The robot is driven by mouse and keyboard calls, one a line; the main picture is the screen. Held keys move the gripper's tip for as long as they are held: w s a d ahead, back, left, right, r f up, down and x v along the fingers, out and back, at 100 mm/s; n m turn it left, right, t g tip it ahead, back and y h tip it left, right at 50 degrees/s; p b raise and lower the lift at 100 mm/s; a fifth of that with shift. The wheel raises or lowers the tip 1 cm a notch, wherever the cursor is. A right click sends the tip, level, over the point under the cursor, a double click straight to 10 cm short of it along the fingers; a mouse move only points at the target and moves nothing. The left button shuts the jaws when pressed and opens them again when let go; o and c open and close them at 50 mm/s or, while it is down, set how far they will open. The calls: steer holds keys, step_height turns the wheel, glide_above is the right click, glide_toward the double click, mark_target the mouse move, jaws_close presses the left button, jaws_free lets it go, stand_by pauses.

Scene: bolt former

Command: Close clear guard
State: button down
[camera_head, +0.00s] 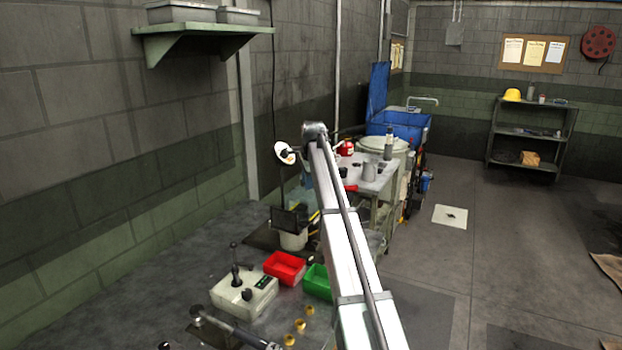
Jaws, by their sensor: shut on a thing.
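I cannot make out the clear guard for certain in the head view. A faint bluish, see-through patch (300,197) shows left of my arm, but I cannot tell what it is. My long pale arm link rises from the bottom centre to a grey joint at the top and covers much of the middle. I cannot pick out my gripper's fingers; they are hidden or out of the picture. A pale control box (243,292) with an upright black lever (235,268) stands on the bench. A dark rod-like part (232,329) lies in front of it.
A red bin (284,268) and a green bin (316,284) sit right of the control box. Several brass pieces (299,325) stand in front. A lamp (284,152) and a cluttered side table (378,183) are behind. The floor at right is mostly open.

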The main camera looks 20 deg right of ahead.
steer(key=s+a, duration=0.6)
steer(key=c, duration=0.9)
jaws_free()
steer(key=v, duration=1.4)
steer(key=shift+f, duration=0.15)
